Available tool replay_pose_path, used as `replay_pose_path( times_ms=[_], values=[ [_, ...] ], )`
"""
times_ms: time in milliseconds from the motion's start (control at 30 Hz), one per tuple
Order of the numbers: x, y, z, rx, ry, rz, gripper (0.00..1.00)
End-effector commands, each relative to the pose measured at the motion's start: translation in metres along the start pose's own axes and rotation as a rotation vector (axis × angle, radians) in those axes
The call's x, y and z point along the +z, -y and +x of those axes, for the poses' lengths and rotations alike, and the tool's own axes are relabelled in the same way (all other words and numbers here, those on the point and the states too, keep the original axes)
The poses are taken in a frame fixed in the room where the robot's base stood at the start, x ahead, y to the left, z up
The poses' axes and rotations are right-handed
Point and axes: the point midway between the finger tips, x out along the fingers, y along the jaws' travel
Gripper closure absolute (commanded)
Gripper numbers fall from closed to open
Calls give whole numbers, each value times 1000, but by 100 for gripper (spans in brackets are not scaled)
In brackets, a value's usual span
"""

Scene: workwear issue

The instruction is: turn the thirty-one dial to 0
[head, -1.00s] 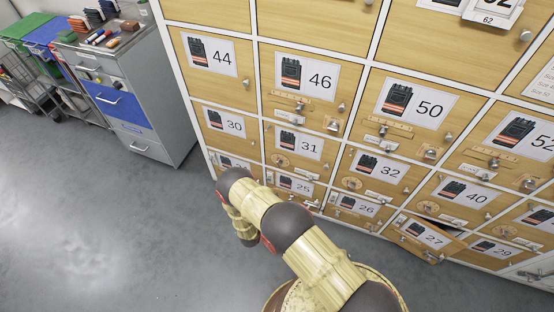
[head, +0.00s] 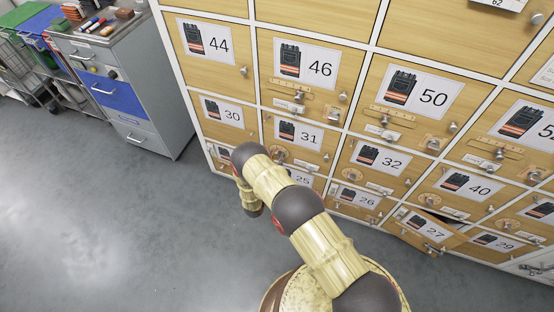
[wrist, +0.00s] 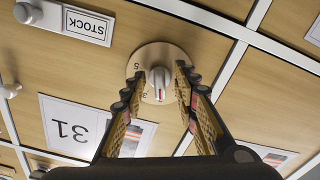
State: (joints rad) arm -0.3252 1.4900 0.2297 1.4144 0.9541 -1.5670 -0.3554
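The door marked 31 (head: 298,133) is in the middle of the head view, with its dial (head: 280,155) low on the left of it, just above my arm. In the wrist view the door label (wrist: 75,128) is upside down. There the dial's round plate (wrist: 177,56) has a pale knob (wrist: 159,82) with a red mark; a 5 shows on the plate's left edge. My gripper (wrist: 160,76) is open, with one finger on each side of the knob. I cannot tell whether either finger touches it. In the head view my arm hides the gripper.
The door marked 27 (head: 432,230) stands ajar at the lower right. A grey cabinet (head: 150,85) stands at left. The floor at lower left is clear.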

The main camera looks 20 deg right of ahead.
Motion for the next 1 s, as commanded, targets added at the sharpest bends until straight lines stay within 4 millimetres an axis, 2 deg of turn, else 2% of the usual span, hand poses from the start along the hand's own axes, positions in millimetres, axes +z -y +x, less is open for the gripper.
replay_pose_path(
  times_ms=[333, 833, 1000],
  values=[
    [0, 0, 4, -1, 0, 0, 71],
    [0, 0, 4, -1, 0, 0, 99],
    [0, 0, 4, -1, 0, -2, 100]
  ],
)
